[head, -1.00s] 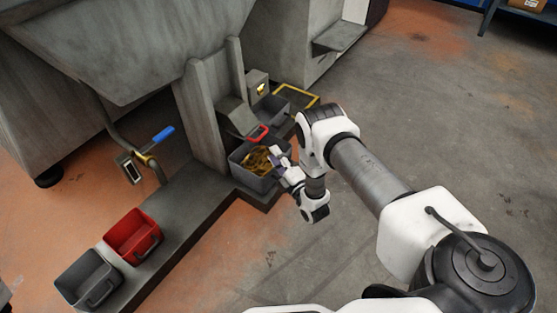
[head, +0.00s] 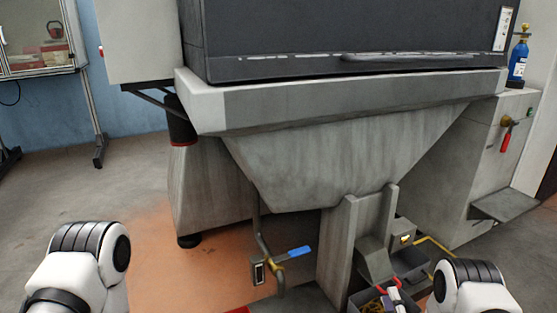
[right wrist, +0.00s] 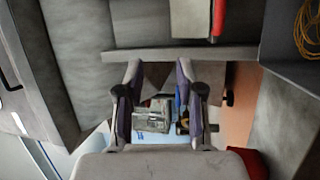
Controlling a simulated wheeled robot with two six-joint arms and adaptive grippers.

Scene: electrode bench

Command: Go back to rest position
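My right gripper (right wrist: 158,105) is open in the right wrist view, with two purple-lined fingers apart and nothing held between them. In the head view, part of it (head: 382,304) shows at the bottom edge, over a grey bin; most of it is cut off. My left arm shows at the lower left of the head view, but its gripper is out of the picture. A blue-handled valve (head: 290,255) on a pipe stands left of the right gripper.
A large grey hopper (head: 340,160) fills the middle. A grey bin (right wrist: 285,70) with yellow stringy pieces (right wrist: 308,30) shows in the right wrist view. A blue bottle (head: 518,62) stands at the upper right. Open floor (head: 150,235) lies left.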

